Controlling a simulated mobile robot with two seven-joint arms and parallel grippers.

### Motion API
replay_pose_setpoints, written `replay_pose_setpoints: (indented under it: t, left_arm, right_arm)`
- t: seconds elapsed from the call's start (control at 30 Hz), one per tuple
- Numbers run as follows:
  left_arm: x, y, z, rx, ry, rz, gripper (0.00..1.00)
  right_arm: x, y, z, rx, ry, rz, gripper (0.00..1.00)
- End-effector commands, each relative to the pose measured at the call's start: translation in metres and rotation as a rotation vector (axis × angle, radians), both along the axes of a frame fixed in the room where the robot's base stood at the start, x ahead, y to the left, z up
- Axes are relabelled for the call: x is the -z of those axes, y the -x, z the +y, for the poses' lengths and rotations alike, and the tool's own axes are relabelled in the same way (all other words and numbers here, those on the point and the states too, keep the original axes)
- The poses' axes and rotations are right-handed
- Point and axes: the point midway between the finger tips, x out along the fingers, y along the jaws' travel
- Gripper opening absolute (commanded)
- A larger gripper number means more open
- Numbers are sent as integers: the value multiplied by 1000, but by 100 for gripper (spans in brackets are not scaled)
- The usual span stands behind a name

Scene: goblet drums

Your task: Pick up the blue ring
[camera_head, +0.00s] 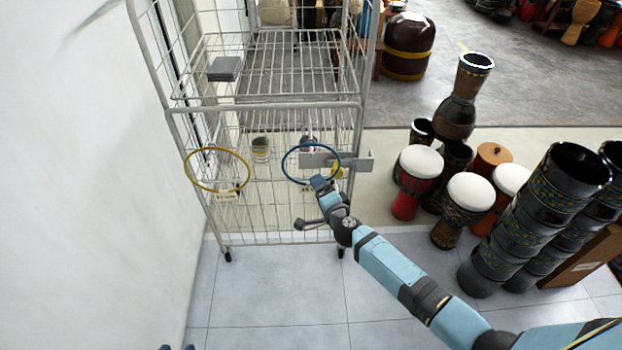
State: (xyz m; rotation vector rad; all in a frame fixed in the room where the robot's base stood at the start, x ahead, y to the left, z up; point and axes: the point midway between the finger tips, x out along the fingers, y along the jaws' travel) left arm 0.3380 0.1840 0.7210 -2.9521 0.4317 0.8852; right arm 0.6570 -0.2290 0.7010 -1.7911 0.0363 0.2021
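The blue ring (283,161) is upright against the front mesh of the wire cart, on its right half. My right arm comes in from the lower right, and my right gripper (319,182) is at the lower edge of the blue ring, overlapping it in the picture. I cannot tell whether the gripper touches the ring or whether its fingers are open or shut.
The wire cart (262,105) stands ahead, with a yellow ring (186,169) on its left half. A grey box (224,68) lies on its shelf. A white wall (75,180) borders the left. Several goblet drums (420,162) crowd the right. The near floor is clear.

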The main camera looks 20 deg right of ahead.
Motion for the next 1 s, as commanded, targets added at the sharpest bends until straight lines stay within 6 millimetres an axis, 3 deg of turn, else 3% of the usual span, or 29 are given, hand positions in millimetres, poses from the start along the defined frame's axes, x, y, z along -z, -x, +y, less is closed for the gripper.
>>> replay_pose_setpoints:
  t: [0.23, 0.5, 0.63, 0.67, 1.0]
  left_arm:
    - [-3, 0, -1, -1, 4, -5, 43]
    - [-4, 0, -2, -1, 5, -6, 43]
    - [-4, 0, -2, -1, 5, -6, 43]
    - [-3, 0, -2, -1, 5, -6, 43]
    - [-6, 0, -2, -1, 6, -1, 43]
  right_arm:
    - [0, -2, 0, -1, 0, 1, 82]
    - [0, -2, 0, 0, 0, 1, 27]
    - [0, -2, 0, -1, 0, 1, 27]
    - [0, -2, 0, -1, 0, 0, 22]
    - [-4, -2, 2, 0, 1, 0, 22]
